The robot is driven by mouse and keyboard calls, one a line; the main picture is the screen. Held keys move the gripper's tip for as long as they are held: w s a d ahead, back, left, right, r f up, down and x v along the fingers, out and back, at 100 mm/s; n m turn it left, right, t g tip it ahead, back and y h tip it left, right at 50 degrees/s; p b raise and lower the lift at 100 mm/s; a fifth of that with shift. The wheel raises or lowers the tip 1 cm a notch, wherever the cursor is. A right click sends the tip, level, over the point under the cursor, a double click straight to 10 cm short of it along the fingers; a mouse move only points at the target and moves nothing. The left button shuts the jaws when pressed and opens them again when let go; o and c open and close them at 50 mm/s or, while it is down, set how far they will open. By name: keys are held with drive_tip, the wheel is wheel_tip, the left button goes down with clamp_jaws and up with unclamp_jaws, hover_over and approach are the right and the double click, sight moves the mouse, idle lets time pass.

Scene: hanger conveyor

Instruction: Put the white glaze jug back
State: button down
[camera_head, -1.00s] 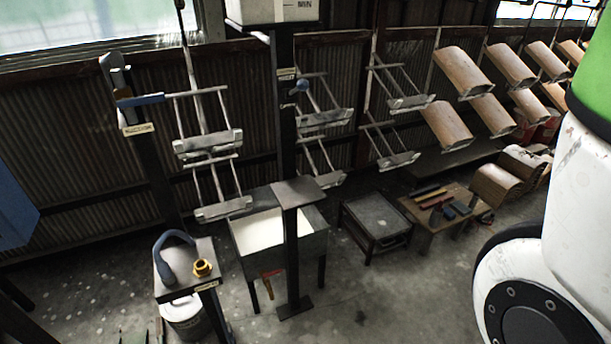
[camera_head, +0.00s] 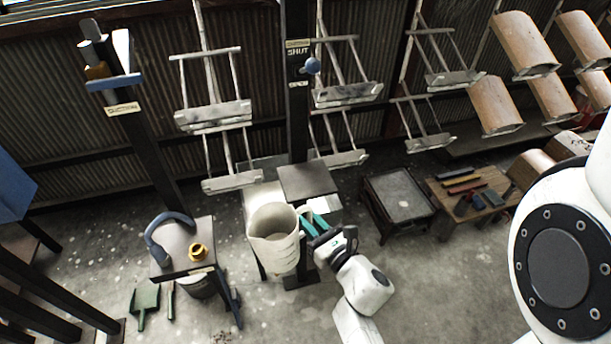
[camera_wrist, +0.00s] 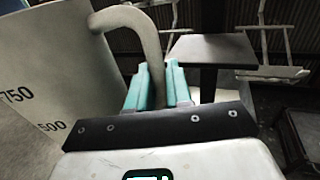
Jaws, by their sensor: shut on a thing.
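The white glaze jug (camera_head: 274,252) is held upright in the air in the head view, in front of the glaze tank. In the wrist view the jug (camera_wrist: 50,85) fills the left side, with dark volume marks on its wall and its handle (camera_wrist: 150,38) curving down between the teal fingers. My gripper (camera_head: 312,222) is at the jug's right side. In the wrist view my gripper (camera_wrist: 158,88) is shut on the handle. The jug hides much of the tank. A dark post-top plate (camera_head: 308,180) is just behind the jug and gripper, apparently bare.
A small stand (camera_head: 184,262) with a blue hose and yellow fitting is left of the jug. Hanging racks (camera_head: 213,116) are behind. A low dark table (camera_head: 398,200) and a wooden tool bench (camera_head: 470,195) stand right. A green dustpan (camera_head: 145,299) lies on the floor.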

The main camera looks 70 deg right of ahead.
drive_tip(key=shift+s+d+r+m+g+h+p, duration=0.3)
drive_tip(key=shift+s+d+r+m+g+h, duration=0.4)
drive_tip(key=shift+s+d+r, duration=1.5)
drive_tip(key=shift+s+d+r+m+g+h+p, duration=0.25)
drive_tip(key=shift+s+d+r+m+g+h, duration=0.45)
drive_tip(key=shift+d+r, duration=1.75)
drive_tip(key=shift+s+d+r+m+g+h+p, duration=0.3)
drive_tip(key=shift+s+d+r+m+g+h, duration=0.5)
drive_tip(key=shift+r, duration=2.85)
drive_tip(key=w+d+f+b, duration=0.3)
drive_tip(key=w+d+f, duration=0.5)
drive_tip(key=f, duration=0.5)
drive_tip(key=d, duration=0.2)
drive_tip(key=shift+w+d+b, duration=0.3)
drive_tip(key=shift+w+b, duration=0.1)
drive_tip(key=shift+f, duration=0.1)
drive_tip(key=c, duration=1)
unclamp_jaws()
drive_tip(key=shift+c, duration=0.2)
